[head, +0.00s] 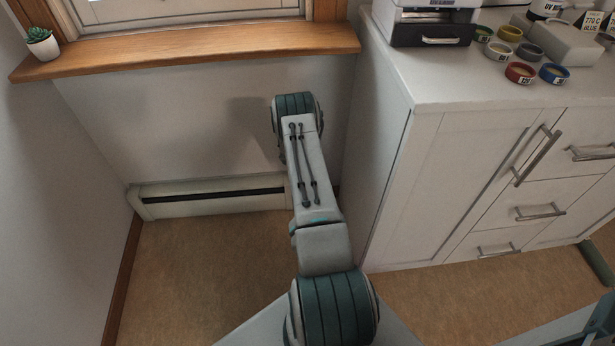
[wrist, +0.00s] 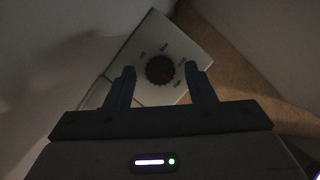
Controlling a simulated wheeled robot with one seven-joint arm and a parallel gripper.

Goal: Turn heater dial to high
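The heater (head: 215,200) is a long, low white baseboard unit against the wall under the window in the head view. Its right end is hidden behind my arm. My gripper (wrist: 160,80) is open, with one finger on each side of the dial. Nothing is visibly held between the fingers. I cannot tell whether either finger touches the dial. My arm hides the gripper in the head view.
A white cabinet (head: 385,170) stands close on the right of my arm, with a printer and several colored rings on top. A wooden window sill (head: 190,50) with a small potted plant (head: 42,44) juts out above the heater. The brown floor (head: 200,265) left of my arm is clear.

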